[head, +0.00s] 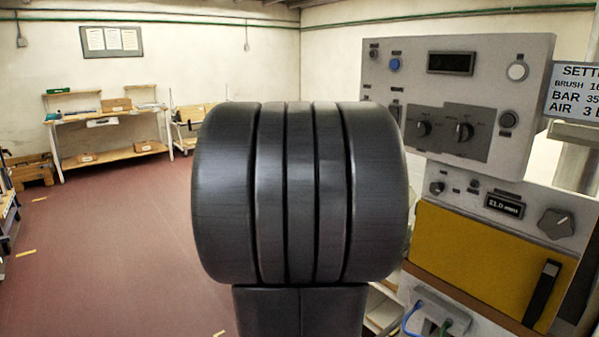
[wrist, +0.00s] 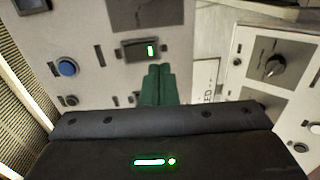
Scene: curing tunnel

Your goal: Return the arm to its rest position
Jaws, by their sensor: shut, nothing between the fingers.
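My gripper (wrist: 160,68) shows in the wrist view as two dark green fingers side by side, shut with nothing between them. The fingers point towards a pale grey control panel (wrist: 95,35), and I cannot tell how far off it is. In the head view a large dark ribbed part of my own arm fills the middle; my gripper is hidden there. The upper control panel (head: 440,95) stands to its right, with dark knobs, a blue button and a dark display.
Below the panel is a yellow door (head: 480,262) with a black handle, under a unit reading about 21.0. A settings sign (head: 575,92) hangs at the right edge. A workbench (head: 105,130) with boxes stands at the far left wall. The red floor (head: 110,240) at left is largely clear.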

